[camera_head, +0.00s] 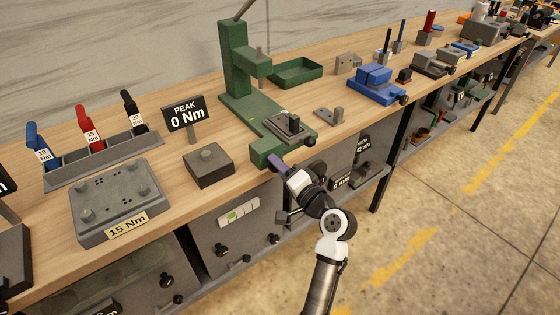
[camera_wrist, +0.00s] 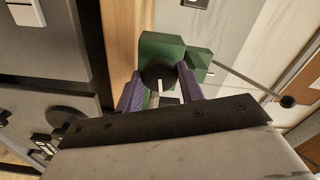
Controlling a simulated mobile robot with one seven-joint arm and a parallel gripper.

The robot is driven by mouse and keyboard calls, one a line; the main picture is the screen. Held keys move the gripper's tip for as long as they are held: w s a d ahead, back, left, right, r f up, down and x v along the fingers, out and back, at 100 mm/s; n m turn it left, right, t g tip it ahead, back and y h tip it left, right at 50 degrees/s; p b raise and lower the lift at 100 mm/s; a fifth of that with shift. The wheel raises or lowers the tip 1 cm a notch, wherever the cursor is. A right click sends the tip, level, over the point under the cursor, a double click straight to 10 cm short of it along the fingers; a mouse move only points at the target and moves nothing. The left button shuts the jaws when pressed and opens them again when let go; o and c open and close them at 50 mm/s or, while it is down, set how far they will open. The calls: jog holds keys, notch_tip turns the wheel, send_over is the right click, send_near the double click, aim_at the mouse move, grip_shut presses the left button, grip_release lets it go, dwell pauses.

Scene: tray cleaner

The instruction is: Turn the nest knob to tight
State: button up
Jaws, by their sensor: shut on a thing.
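In the wrist view a round black knob (camera_wrist: 157,74) with a white pointer line sits on the front of a green block. The line runs down from about the knob's centre in the picture. My gripper (camera_wrist: 157,84) has its purple fingers closed on the knob's two sides. In the head view my gripper (camera_head: 274,160) is at the front end of the green press base (camera_head: 262,148), and the knob there is hidden behind the fingers. A grey nest block (camera_head: 289,126) sits on the press base. I cannot read any tight marking.
A "PEAK 0 Nm" sign (camera_head: 184,112) and a grey block (camera_head: 208,165) stand left of the press. A green tray (camera_head: 296,72) and a blue fixture (camera_head: 376,84) stand beyond it. A thin rod with a black ball end (camera_wrist: 288,101) shows at right in the wrist view.

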jog(key=shift+m+p, duration=0.65)
jog(key=shift+m, duration=0.35)
jog(key=o, duration=1)
jog(key=b+v, duration=0.4)
jog(key=v, duration=0.9)
jog(key=shift+s+d, duration=0.25)
jog(key=shift+s, duration=0.1)
